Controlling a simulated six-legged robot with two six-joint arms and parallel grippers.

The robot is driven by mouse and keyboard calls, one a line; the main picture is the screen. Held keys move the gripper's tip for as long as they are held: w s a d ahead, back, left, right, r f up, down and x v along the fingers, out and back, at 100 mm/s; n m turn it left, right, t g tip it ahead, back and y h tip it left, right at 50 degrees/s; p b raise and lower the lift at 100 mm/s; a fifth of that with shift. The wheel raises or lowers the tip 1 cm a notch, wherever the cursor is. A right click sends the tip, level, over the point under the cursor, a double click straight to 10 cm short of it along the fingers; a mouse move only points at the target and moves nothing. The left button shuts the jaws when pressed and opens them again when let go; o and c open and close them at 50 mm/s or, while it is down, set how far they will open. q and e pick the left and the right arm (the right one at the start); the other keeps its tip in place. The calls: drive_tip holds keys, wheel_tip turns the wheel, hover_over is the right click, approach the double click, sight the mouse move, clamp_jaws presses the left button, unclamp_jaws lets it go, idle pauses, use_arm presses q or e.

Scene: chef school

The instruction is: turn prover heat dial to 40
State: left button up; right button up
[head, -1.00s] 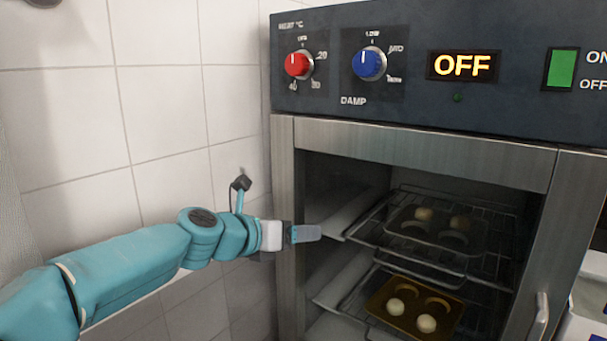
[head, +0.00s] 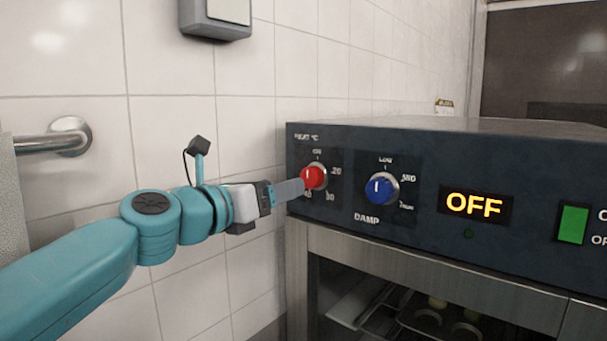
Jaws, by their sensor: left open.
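The red heat dial (head: 313,177) is on the left end of the prover's dark control panel (head: 345,235). Its white mark points up, toward the top label; "20" and "30" show at its right and lower right, and the lower-left label is partly covered. My left gripper (head: 299,187) is open, its fingers reaching in from the left so that the tips overlap the dial's left edge in the picture. I cannot tell whether they touch it. My right gripper is not in view.
The blue damp dial (head: 380,190) is right of the heat dial. The display (head: 475,205) reads OFF, with a green switch (head: 573,223) further right. A tiled wall stands close on the left, with a metal rail (head: 55,140).

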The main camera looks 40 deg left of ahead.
sight(308, 180)
use_arm(q)
drive_tip(key=w+p, duration=0.1)
drive_tip(key=w, duration=0.5)
drive_tip(key=shift+w+d, duration=0.15)
drive_tip(key=shift+w, duration=0.15)
drive_tip(key=shift+w+d, duration=0.1)
drive_tip(key=shift+w, duration=0.4)
drive_tip(key=c, duration=1.1)
drive_tip(key=shift+o, duration=0.2)
